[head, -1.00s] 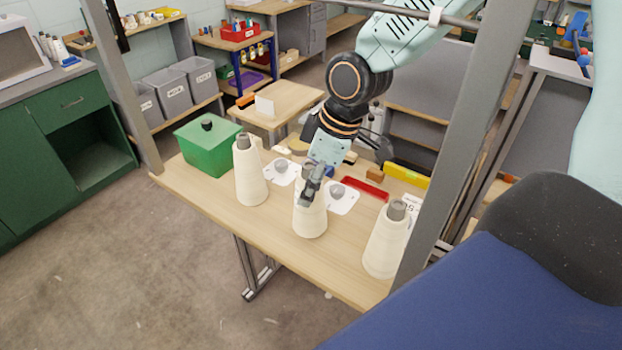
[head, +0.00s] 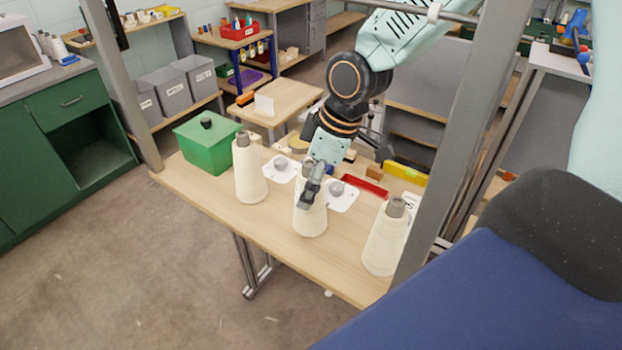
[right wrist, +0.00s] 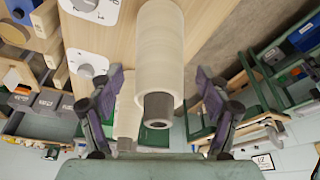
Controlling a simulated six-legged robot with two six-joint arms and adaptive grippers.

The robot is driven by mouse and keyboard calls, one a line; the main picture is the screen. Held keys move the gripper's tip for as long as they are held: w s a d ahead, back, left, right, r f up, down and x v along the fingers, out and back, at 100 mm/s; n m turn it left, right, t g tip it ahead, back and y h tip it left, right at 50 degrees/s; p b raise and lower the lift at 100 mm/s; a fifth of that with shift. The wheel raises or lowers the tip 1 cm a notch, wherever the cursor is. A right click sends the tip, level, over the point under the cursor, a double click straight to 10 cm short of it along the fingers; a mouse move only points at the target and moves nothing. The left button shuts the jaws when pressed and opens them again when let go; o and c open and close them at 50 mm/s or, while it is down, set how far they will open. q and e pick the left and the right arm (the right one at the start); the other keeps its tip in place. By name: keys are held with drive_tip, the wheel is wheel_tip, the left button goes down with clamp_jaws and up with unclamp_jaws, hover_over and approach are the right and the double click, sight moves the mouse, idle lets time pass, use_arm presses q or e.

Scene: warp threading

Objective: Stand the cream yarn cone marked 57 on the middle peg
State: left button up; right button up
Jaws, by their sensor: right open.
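Three cream yarn cones with grey tips stand on the wooden table: a left one (head: 250,180), a middle one (head: 311,221) and a right one (head: 382,248). I cannot read a 57 on any of them. My right gripper (head: 311,191) is at the top of the middle cone. In the right wrist view this cone (right wrist: 160,45) lies between the open fingers of the gripper (right wrist: 160,98), with gaps at both sides. My left gripper is out of view.
A green lidded box (head: 208,148) stands at the table's left end. A red bar (head: 363,185) and a yellow level (head: 406,174) lie at the back right. Grey frame posts (head: 452,140) rise at both ends. The front table strip is clear.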

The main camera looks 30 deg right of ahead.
drive_tip(key=v, duration=0.7)
drive_tip(key=shift+r, duration=0.25)
drive_tip(key=shift+w, duration=0.15)
drive_tip(key=shift+f, duration=0.1)
drive_tip(key=shift+a+f, duration=0.1)
drive_tip(key=shift+f, duration=0.1)
drive_tip(key=x, duration=0.6)
drive_tip(key=shift+f, duration=0.55)
drive_tip(key=shift+r, duration=0.4)
